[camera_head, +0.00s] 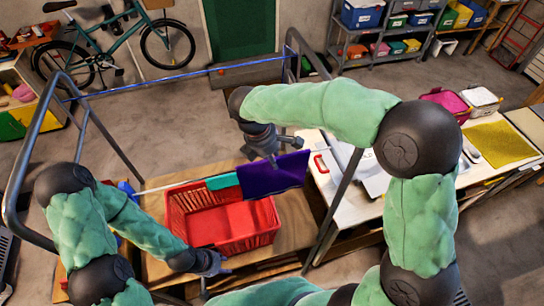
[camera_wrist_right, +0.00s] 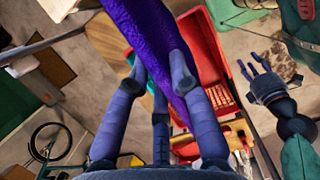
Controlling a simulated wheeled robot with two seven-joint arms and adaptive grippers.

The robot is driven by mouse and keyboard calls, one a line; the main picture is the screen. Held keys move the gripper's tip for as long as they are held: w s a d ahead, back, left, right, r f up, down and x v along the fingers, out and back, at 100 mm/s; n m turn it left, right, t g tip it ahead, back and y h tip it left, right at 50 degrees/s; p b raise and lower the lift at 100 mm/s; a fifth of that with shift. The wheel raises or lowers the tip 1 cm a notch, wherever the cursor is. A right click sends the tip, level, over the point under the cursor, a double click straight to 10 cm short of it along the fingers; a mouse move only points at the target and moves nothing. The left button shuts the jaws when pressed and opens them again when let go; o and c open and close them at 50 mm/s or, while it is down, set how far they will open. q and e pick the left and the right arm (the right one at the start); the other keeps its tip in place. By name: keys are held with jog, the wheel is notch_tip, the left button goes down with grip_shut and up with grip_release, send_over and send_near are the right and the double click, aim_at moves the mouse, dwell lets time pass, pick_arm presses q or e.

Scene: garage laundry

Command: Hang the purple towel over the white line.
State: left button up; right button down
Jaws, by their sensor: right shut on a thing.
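The purple towel (camera_head: 275,177) hangs down at the white line (camera_head: 318,151), beside a teal cloth (camera_head: 222,181) on the same line. I cannot tell whether it lies over the line or in front of it. My right gripper (camera_head: 268,158) is at the towel's upper part. In the right wrist view my right gripper (camera_wrist_right: 158,72) has its fingers shut on the purple towel (camera_wrist_right: 185,75). My left gripper (camera_head: 220,264) is low, in front of the red basket; its fingers are spread and empty in the right wrist view (camera_wrist_right: 255,72).
A red basket (camera_head: 190,225) stands on a wooden surface below the line. A metal frame (camera_head: 20,180) also carries a blue line (camera_head: 180,76) farther back. A white table (camera_head: 345,205) with items is at right. A bicycle (camera_head: 110,45) and shelves are behind.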

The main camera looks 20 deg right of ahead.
dwell(0.3)
jog(key=c, duration=1)
grip_release()
jog(key=shift+c, duration=0.2)
jog(key=v, duration=1.2)
jog(key=shift+a+f, duration=0.1)
